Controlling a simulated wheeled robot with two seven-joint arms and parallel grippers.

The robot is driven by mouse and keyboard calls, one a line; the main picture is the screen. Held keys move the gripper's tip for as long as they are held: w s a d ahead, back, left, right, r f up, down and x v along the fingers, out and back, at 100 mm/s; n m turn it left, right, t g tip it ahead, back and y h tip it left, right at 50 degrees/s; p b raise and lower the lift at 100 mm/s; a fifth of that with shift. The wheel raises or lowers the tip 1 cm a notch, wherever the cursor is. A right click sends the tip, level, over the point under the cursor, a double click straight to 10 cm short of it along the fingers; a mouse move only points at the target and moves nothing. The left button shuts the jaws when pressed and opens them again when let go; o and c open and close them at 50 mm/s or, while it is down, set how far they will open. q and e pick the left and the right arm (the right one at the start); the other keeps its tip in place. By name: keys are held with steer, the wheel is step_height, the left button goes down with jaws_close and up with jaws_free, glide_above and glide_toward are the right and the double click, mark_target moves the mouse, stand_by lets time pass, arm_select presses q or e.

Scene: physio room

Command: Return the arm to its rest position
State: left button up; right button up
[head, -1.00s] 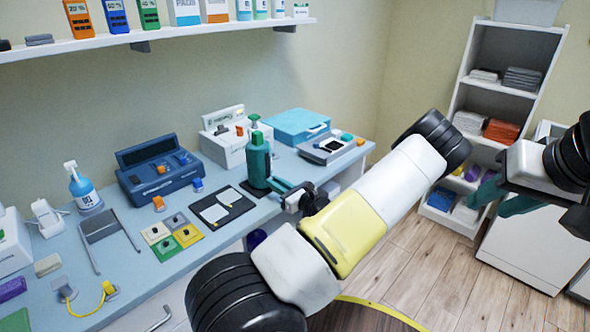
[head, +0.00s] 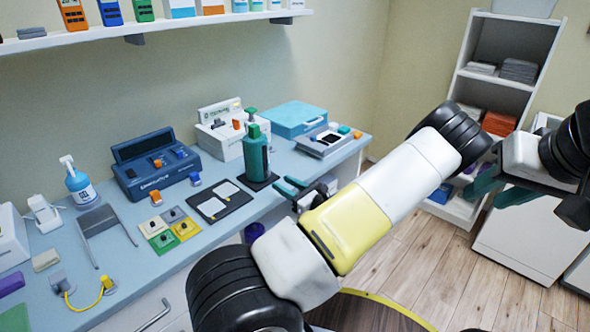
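My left gripper (head: 287,189) has teal fingers, spread apart with nothing between them. It is over the front edge of the blue counter (head: 130,226), to the right of a green pump bottle (head: 255,156) and apart from it. The bottle stands upright on a dark pad (head: 261,183). My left arm, with its yellow and white links, crosses the middle of the view and hides part of the counter front and floor. My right gripper (head: 498,190) is at the right, in front of the shelf unit, with its teal fingers apart and empty.
A black board with white cards (head: 223,201), coloured square tiles (head: 169,230) and a dark blue case (head: 157,171) are on the counter. A wall shelf (head: 165,26) hangs above. A white shelf unit (head: 462,90) stands at the back right. Wooden floor (head: 425,250) is open between.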

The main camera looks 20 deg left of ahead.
arm_select(q)
steer(key=shift+v, duration=1.15)
steer(key=s+d+r+n+g+h, duration=0.1)
steer(key=s+r+n+g+h, duration=0.25)
steer(key=s+n, duration=0.25)
steer(key=s+r+n+g+h, duration=0.2)
steer(key=s+n+g+h, duration=0.2)
steer(key=s+n+g, duration=0.15)
steer(key=s+d+r+n+t+h, duration=0.4)
steer(key=s+d+r+n+h, duration=0.1)
steer(key=r, duration=0.5)
steer(key=s+d+r+n+t+h, duration=0.4)
steer(key=s+d+r+n+h, duration=0.1)
steer(key=r, duration=0.6)
steer(key=shift+s+d+h, duration=0.3)
steer(key=shift+d+h, duration=0.35)
steer(key=shift+d, duration=0.55)
